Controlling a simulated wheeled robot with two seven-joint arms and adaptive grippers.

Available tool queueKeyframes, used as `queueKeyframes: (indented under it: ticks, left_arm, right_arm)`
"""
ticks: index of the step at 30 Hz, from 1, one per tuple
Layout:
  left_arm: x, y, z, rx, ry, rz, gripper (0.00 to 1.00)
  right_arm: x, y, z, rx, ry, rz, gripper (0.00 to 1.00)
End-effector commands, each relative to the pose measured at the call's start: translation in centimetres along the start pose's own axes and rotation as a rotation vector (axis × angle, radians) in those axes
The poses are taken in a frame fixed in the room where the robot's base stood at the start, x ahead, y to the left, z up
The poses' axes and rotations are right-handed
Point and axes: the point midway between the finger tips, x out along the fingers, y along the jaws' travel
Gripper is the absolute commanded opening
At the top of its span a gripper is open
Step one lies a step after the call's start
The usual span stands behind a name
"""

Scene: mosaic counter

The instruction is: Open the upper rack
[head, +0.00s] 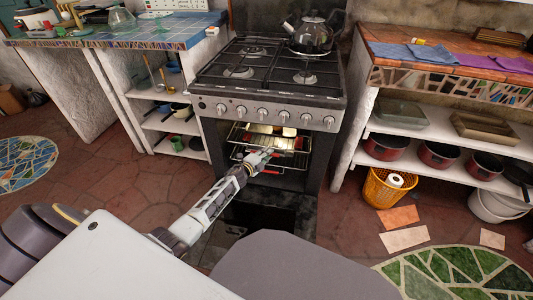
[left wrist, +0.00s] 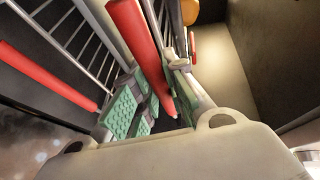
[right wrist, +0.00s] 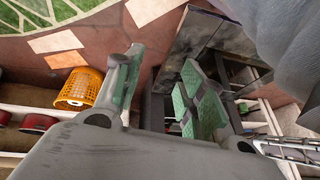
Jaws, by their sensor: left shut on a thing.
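The stove (head: 270,95) has its oven open, with two wire racks inside. The upper rack (head: 292,142) sits above the lower rack, whose red front bar (head: 266,172) shows beneath. My left gripper (head: 265,154) reaches into the oven mouth at the upper rack's front. In the left wrist view its green pads are shut on a red bar handle (left wrist: 137,35); a second red bar (left wrist: 45,75) shows at left, apart from the pads. My right gripper (right wrist: 162,88) is open and empty in the right wrist view, and is not seen in the head view.
The dark oven door (head: 265,220) lies folded down in front. A kettle (head: 312,38) stands on the stove top. Shelves with red pots (head: 438,155) and an orange basket (head: 380,190) are at right. A blue-tiled counter (head: 150,35) is at left.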

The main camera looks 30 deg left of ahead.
Motion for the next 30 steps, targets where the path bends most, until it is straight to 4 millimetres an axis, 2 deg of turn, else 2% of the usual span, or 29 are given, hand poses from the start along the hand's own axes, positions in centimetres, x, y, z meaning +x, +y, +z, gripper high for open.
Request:
queueKeyframes:
  ticks: [6,19,30]
  left_arm:
    - [-2.0,0.5,-0.7,-0.002,-0.002,0.004,0.00]
    - [-6.5,1.5,-2.6,-0.001,-0.002,0.005,0.00]
    - [-10.8,2.4,-4.3,-0.003,-0.003,0.006,0.00]
  right_arm:
    - [-2.4,0.0,-1.1,-0.014,-0.022,0.016,0.40]
    - [-6.3,0.6,-1.6,-0.027,-0.097,0.064,0.40]
    - [-4.5,1.2,-0.6,-0.021,-0.140,0.075,0.40]
